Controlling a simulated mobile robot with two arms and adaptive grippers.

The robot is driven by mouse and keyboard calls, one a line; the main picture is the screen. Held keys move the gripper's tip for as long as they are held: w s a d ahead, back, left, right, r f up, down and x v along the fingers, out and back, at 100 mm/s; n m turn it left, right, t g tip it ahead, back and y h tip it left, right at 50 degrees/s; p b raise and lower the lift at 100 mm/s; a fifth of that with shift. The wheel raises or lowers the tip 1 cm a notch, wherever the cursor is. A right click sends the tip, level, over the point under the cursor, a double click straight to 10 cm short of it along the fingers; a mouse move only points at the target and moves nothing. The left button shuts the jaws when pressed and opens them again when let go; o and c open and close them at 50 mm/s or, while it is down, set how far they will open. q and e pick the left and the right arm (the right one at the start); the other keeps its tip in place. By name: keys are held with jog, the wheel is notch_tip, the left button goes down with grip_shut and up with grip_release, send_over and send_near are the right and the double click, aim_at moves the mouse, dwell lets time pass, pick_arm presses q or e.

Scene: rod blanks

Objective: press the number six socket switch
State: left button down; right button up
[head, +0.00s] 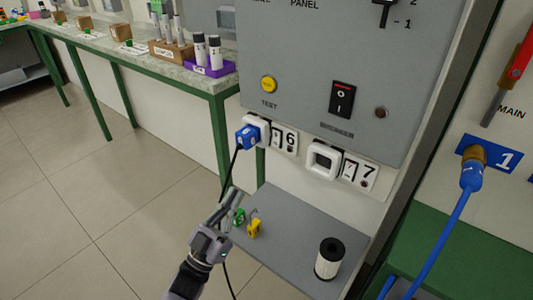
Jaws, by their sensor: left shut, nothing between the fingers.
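The number six socket (262,125) is a white unit low on the grey panel, with a blue plug (247,137) in it. Its switch (277,135) is beside the socket, just left of the "6" label (290,140). The switch is too small to tell its position. My left gripper (234,197) is shut and empty. In the picture it is below the plug and the switch, apart from both. My right gripper is not in view.
The number seven socket (323,160) and its switch (348,170) are to the right. A black cable hangs from the blue plug behind my gripper. A grey shelf (290,238) below holds a yellow piece (254,228), a green piece (238,215) and a black-and-white cylinder (329,259).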

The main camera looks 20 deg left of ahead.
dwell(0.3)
pick_arm(q)
send_near(277, 134)
notch_tip(277, 134, up, 3)
jog(key=w, duration=0.1)
jog(key=w+d, duration=0.1)
jog(key=w, duration=0.1)
jog(key=shift+w+d+f, duration=0.1)
jog(key=shift+w+d, duration=0.05)
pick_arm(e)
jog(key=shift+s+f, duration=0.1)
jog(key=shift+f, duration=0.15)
